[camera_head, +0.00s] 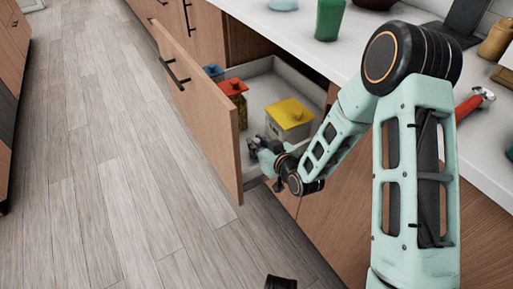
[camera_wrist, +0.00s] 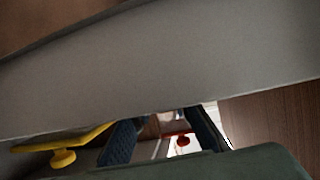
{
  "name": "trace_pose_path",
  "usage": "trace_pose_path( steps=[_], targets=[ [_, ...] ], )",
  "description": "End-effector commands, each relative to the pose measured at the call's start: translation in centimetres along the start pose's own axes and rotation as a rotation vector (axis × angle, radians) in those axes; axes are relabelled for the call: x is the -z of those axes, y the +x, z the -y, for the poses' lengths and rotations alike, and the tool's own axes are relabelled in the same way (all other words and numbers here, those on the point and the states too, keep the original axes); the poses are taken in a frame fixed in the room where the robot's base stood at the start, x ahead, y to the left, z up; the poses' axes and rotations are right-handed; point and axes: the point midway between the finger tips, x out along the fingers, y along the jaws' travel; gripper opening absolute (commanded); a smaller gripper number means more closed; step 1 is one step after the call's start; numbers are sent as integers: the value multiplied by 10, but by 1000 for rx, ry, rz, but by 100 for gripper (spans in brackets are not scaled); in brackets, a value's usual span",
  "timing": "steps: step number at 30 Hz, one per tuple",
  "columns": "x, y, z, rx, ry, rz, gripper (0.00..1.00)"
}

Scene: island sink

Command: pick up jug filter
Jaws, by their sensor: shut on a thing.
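My gripper (camera_head: 254,146) is low inside the open drawer, close to its front panel and left of the white container with the yellow lid (camera_head: 289,115). In the wrist view, my gripper (camera_wrist: 164,128) shows two dark fingers with a narrow gap between them. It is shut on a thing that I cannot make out. A red lid with a knob (camera_wrist: 183,140) shows beyond the gap. The yellow lid (camera_wrist: 62,150) is at the lower left there. I cannot tell which object is the jug filter.
The drawer (camera_head: 200,110) also holds a red-lidded container (camera_head: 232,88) and a blue one (camera_head: 213,71). A grey slab (camera_wrist: 160,75) crosses the wrist view. On the counter (camera_head: 300,50) are a green cup (camera_head: 329,20) and a red-handled tool (camera_head: 473,104). The floor at left is clear.

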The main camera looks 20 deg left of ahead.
Motion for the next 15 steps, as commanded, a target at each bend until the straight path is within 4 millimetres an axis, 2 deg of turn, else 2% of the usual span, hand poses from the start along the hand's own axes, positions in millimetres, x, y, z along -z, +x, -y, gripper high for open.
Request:
trace_pose_path(
  steps=[5,11,15],
  targets=[
    [6,-2,0,0,0,-1,0],
    [30,-12,0,-1,-2,-2,0],
    [48,-39,8,-1,-2,0,0]
  ],
)
